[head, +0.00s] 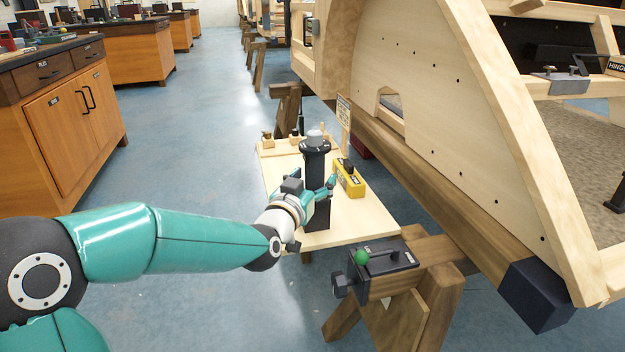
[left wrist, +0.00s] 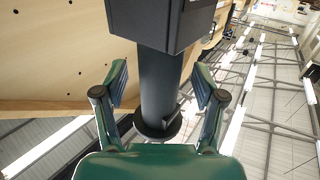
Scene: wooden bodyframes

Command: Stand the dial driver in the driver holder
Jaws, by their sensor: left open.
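The dial driver, as it appears, is a black upright column (head: 318,162) with a wide marked collar and a grey knob on top. Its lower end meets a black square block (head: 312,222) that looks like the driver holder. Whether it is fully seated is hard to tell. My left gripper (head: 321,190) is open around the column. The left wrist view shows the dark shaft (left wrist: 160,85) between the two spread fingers, with gaps on both sides. There the square block (left wrist: 157,22) is at the top and the round collar (left wrist: 157,128) at the bottom. My right gripper is out of view.
A yellow block (head: 352,184) with a black top part stands right of the column on the pale board (head: 362,221). Small wooden pieces lie at its back. A black clamp with a green ball (head: 361,257) is in front. The large wooden frame (head: 440,90) rises at right.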

